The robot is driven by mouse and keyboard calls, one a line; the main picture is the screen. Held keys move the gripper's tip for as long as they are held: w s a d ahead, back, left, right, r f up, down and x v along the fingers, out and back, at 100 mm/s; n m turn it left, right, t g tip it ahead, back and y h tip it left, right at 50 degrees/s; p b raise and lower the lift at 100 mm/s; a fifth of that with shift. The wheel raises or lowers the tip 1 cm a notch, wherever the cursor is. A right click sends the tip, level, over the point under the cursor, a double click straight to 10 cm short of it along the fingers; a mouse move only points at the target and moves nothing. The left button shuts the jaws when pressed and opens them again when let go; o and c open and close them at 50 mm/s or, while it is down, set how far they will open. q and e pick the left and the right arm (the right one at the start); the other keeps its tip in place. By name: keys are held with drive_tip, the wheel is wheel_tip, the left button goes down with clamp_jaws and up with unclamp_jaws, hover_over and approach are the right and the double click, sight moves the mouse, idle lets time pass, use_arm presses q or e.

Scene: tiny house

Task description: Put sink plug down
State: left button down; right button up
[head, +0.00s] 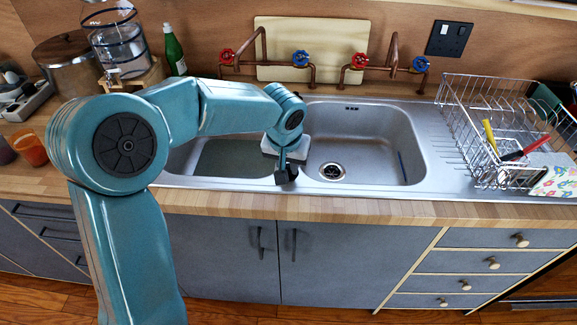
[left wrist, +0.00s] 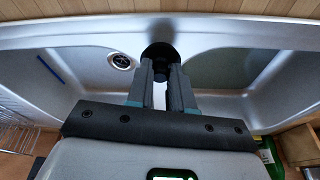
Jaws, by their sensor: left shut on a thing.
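My left gripper (head: 287,173) hangs over the sink's front middle, at the divider between the two basins. In the left wrist view its fingers (left wrist: 161,74) are shut on a dark round sink plug (left wrist: 159,51). In the head view the plug cannot be told clearly from the dark fingers. The steel sink (head: 415,187) has a right basin with an open round drain (head: 332,171), just right of the gripper; the drain also shows in the left wrist view (left wrist: 121,61). The left basin (head: 225,160) looks darker and is partly hidden by my arm. My right gripper is not in view.
A wire dish rack (head: 478,130) with utensils stands on the right drainer. Copper taps with red (head: 360,61) and blue (head: 421,64) handles line the back. A green bottle (head: 174,52) and a pot (head: 66,62) stand left. A narrow wooden counter strip (head: 380,209) runs in front.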

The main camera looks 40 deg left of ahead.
use_arm(q)
drive_tip(key=shift+w+f, duration=0.1)
drive_tip(key=shift+f, duration=0.4)
drive_tip(key=shift+f, duration=0.1)
drive_tip(key=c, duration=1)
unclamp_jaws()
